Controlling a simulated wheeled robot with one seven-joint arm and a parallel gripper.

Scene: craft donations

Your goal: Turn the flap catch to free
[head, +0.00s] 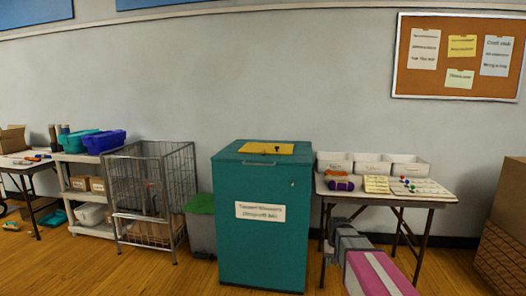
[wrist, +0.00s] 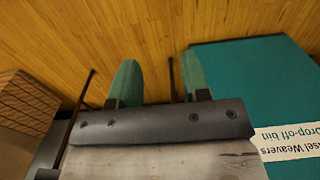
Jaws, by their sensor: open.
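The teal drop-off bin (head: 235,230) stands in the middle of the head view, with a white label on its front. A yellow flap (head: 252,148) lies flat on its top. A small dark piece (head: 276,149) on the flap looks like the catch; its turned position is too small to tell. My gripper is in the wrist view (wrist: 162,80), its two teal fingers apart with only floor between them. The bin (wrist: 250,85) shows to the right there, its label upside down, apart from the fingers. The catch is not in the wrist view.
A folding table (head: 425,198) with white trays and small craft items stands right of the bin, close to my arm. A grey bin with a green lid (head: 201,205) and a wire cage cart (head: 150,185) stand left. A brown box (head: 507,225) is far right. Floor in front is clear.

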